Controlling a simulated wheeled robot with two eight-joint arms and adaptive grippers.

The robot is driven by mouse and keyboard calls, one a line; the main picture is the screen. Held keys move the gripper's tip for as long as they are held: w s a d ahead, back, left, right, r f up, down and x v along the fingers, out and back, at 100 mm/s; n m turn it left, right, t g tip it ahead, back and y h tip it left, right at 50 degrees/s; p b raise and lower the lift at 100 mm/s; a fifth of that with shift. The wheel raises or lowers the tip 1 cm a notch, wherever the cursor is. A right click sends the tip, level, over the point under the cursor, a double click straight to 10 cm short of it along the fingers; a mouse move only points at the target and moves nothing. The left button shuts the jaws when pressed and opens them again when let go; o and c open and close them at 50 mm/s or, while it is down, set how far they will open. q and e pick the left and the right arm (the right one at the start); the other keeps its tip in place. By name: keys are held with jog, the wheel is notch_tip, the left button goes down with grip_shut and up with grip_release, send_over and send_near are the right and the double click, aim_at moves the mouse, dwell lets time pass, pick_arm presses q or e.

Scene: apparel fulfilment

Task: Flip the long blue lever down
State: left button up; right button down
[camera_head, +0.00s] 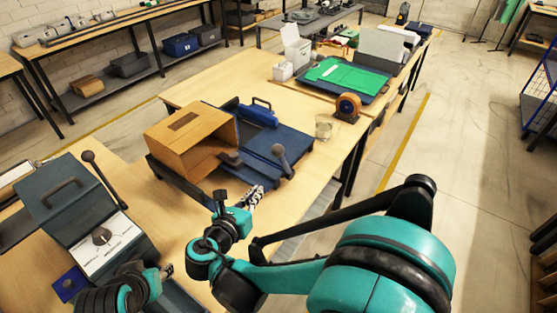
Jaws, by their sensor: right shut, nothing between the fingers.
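On the wooden table, a dark blue flat machine (297,139) carries an upright lever (281,155) with a grey rounded knob and a shaft down to its front right edge. I cannot tell the lever's colour as blue. A second lever (104,184), thin and dark with a black knob, stands tilted on the grey-blue box machine at left. My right gripper (256,194) is shut and empty, in front of the flat machine, a little left of and below the knobbed lever, apart from it. My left gripper (165,271) is low at left beside the box machine; its fingers are too small to read.
An open cardboard box (190,143) sits on the flat machine's left part. An orange tape roll (347,106) and a clear cup (324,127) stand to the right. A green sheet (345,76) lies farther back. Bare tabletop (285,203) shows near the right gripper.

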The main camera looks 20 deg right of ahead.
dwell(0.3)
jog(key=w+d+b, duration=0.3)
jog(key=w+d, duration=0.4)
jog(key=w, duration=0.3)
jog(key=shift+w+d+f, duration=0.25)
jog(key=shift+d+f, duration=0.15)
jog(key=shift+f, duration=0.05)
